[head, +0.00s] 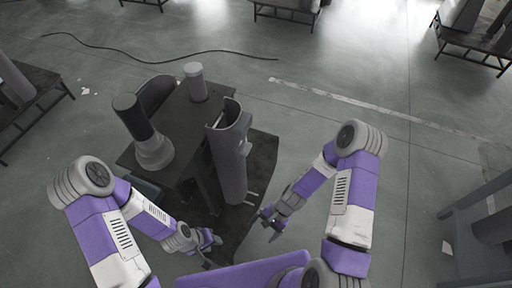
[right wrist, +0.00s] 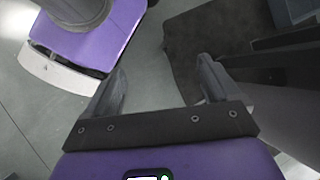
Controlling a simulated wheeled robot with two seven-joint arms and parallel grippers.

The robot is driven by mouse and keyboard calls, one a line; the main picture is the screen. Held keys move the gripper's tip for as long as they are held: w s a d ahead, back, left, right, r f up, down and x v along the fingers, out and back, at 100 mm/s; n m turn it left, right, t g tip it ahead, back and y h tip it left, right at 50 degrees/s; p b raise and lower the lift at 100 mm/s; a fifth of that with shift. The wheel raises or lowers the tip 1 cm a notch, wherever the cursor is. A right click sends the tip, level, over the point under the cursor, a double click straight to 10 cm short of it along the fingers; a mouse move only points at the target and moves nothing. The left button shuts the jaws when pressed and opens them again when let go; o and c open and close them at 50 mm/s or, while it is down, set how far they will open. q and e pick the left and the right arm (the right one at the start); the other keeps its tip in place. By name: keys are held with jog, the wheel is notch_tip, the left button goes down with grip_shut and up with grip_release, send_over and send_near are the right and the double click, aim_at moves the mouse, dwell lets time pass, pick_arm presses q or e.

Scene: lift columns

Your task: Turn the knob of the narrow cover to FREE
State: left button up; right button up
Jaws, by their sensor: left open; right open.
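A tall grey half-round cover (head: 229,165) stands upright at the right side of a dark table (head: 185,112). A small knob-like bump (head: 246,147) shows on its right side; its setting and any FREE marking are too small to read. A second, darker curved cover (head: 155,94) is at the table's far left; I cannot tell which is the narrow one. My right gripper (head: 270,219) is open and empty, right of the tall cover's lower end, apart from it. It also shows open in the right wrist view (right wrist: 160,86). My left gripper (head: 213,248) is open and empty, nearer me, below the table's front.
A dark column with a wide grey foot (head: 152,148) and a short grey cylinder (head: 196,84) stand on the table. A cable (head: 160,61) runs across the floor behind.

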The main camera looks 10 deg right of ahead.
jog(key=w+r+m+t+y, duration=0.2)
jog(key=w+r+m+y, duration=0.1)
jog(key=w+m+y, duration=0.3)
jog(key=m+t+y, duration=0.3)
jog(key=m+t, duration=0.6)
jog(key=t, duration=0.1)
send_near(250, 149)
jog(key=a, duration=0.2)
jog(key=x, duration=0.4)
jog(key=b+x, duration=0.1)
jog(key=x, duration=0.2)
jog(key=shift+w, duration=0.55)
jog(key=c, duration=1.1)
jog(key=shift+o, duration=0.2)
